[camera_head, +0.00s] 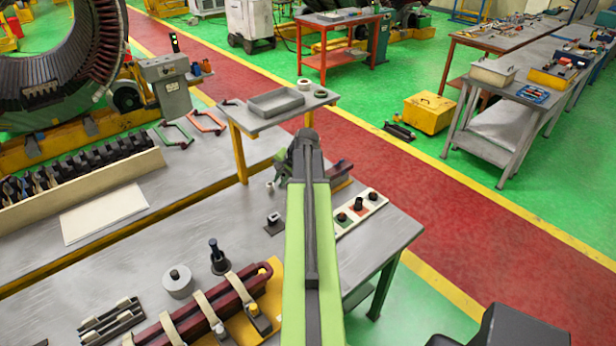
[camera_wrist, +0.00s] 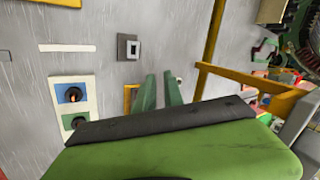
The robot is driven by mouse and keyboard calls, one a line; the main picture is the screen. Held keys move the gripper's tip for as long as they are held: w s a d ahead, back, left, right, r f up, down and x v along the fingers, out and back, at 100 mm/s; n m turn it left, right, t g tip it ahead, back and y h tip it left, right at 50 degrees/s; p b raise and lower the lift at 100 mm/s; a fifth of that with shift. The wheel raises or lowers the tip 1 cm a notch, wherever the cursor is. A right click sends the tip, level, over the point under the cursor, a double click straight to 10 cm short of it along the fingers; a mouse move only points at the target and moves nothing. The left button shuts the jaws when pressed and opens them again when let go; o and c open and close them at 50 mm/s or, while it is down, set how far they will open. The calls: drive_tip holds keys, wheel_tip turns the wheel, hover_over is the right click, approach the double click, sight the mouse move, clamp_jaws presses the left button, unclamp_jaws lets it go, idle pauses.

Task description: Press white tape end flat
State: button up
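A dark red bar (camera_head: 178,332) lies at the front of the near bench, wrapped with several cream bands (camera_head: 210,312); I cannot make out a loose tape end on it. A thin white strip (camera_wrist: 67,47) lies flat on the grey bench top in the wrist view; I cannot tell whether it is tape. My gripper (camera_wrist: 159,90) shows in the wrist view as two green fingers, apart, with nothing between them. It is above the bench, clear of the bar.
A round metal weight (camera_head: 178,284) and a dark stamp-like tool (camera_head: 219,262) stand behind the bar. A small table (camera_head: 243,121) holds a grey tray (camera_head: 276,102).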

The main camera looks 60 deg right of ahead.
drive_tip(key=s+d+r+m+h, duration=0.2)
drive_tip(key=s+d+r+m, duration=0.15)
drive_tip(key=s+d, duration=0.8)
drive_tip(key=shift+m+t, duration=0.35)
drive_tip(key=shift+t, duration=0.05)
drive_tip(key=b+x, duration=1.3)
drive_tip(key=x, duration=0.5)
drive_tip(key=shift+s+d+f, duration=0.1)
drive_tip(key=shift+d, duration=0.05)
drive_tip(key=shift+w+f+b, duration=0.15)
drive_tip(key=shift+w+b, duration=0.1)
drive_tip(key=shift+b, duration=0.1)
drive_tip(key=shift+c, duration=0.3)
clamp_jaws()
drive_tip(key=shift+s, duration=0.1)
